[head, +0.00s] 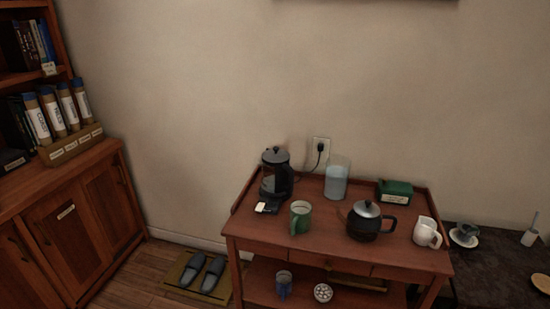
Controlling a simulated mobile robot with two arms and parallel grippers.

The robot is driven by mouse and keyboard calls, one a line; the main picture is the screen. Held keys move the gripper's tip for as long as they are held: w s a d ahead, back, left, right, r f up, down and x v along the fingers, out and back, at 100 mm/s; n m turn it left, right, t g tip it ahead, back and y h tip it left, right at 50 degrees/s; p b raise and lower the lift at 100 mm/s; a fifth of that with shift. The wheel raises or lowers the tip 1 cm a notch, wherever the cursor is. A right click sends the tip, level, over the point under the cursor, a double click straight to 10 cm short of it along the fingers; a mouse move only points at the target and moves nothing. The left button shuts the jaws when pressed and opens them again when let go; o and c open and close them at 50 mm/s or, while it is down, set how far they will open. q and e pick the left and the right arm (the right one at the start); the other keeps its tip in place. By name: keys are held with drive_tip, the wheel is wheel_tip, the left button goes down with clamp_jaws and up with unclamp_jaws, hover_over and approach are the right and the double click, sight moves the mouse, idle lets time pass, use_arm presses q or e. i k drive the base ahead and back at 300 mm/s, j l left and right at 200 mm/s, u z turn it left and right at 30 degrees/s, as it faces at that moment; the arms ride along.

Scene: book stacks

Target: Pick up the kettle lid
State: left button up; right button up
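A dark kettle (368,228) with a spout on its left and a black handle on its right stands at the front of the wooden cart. Its silver-grey lid (366,209) with a small dark knob sits on its top. A tall black glass-bodied appliance (282,183), which may be an electric kettle or coffee maker, stands at the back left of the cart with a dark lid (275,154) on top. Neither of my grippers is in view.
The wooden cart (300,254) also holds a green mug (300,219), a jug of bluish liquid (337,182), a green box (394,191) and a white pitcher (427,233).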

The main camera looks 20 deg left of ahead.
sight(276, 156)
drive_tip(key=i+j+z, duration=0.1)
drive_tip(key=j, duration=0.25)
drive_tip(key=i+j+z, duration=0.1)
drive_tip(key=i+j, duration=0.15)
drive_tip(key=i+j+z, duration=0.1)
drive_tip(key=j, duration=0.35)
drive_tip(key=i+j+z, duration=0.1)
drive_tip(key=i+j, duration=0.15)
drive_tip(key=j, duration=0.15)
